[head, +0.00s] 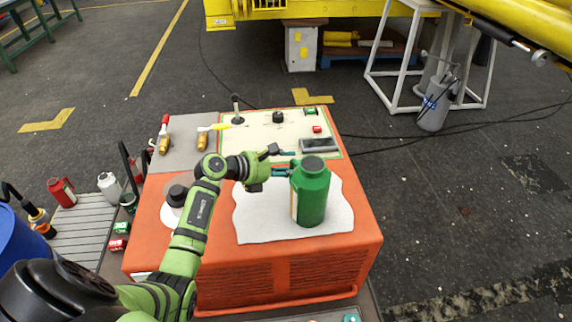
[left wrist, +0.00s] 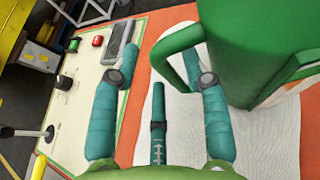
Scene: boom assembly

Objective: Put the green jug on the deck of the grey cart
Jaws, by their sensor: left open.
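The green jug (head: 312,192) stands upright on a white cloth on top of the orange cabinet. It fills the upper right of the left wrist view (left wrist: 255,50), with its looped handle (left wrist: 168,58) toward my gripper. My left gripper (head: 284,163) is open and empty at the jug's handle side. In the left wrist view its teal fingers (left wrist: 165,62) appear either side of the handle; I cannot tell whether they reach around it. The grey slatted deck, apparently the grey cart's (head: 77,238), is at the left. My right gripper is out of view.
The deck carries a red bottle (head: 61,191) and a white bottle (head: 109,186) near its far end. The cabinet also holds a control panel (head: 262,132), yellow-handled tools and a dark-capped white item (head: 172,212).

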